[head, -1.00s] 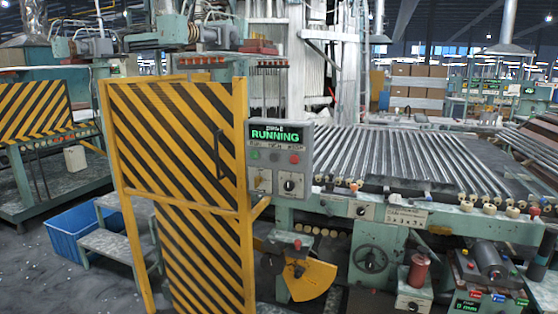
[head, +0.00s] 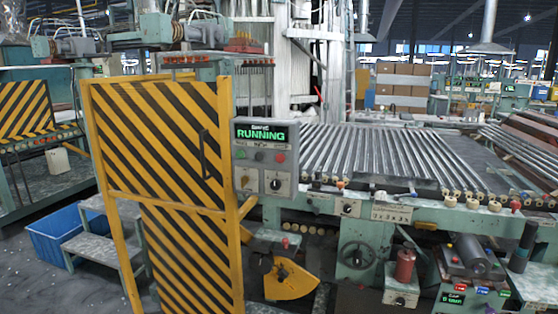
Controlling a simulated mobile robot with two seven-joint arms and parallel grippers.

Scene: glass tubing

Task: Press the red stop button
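The red stop button (head: 280,157) is a small round button on the right side of a grey control box (head: 263,183). The box also bears a green button (head: 240,153), a dark one between them and two dark knobs below. Its display (head: 262,134) reads "RUNNING" in green letters. The lettering above the buttons is too small to read. Neither of my grippers shows in the head view.
A yellow-and-black striped gate (head: 165,150) stands just left of the control box. A roller bed with glass tubes (head: 390,155) extends to the right. A blue bin (head: 62,232) and grey steps (head: 95,245) are at lower left. A handwheel (head: 356,255) sits below the bed.

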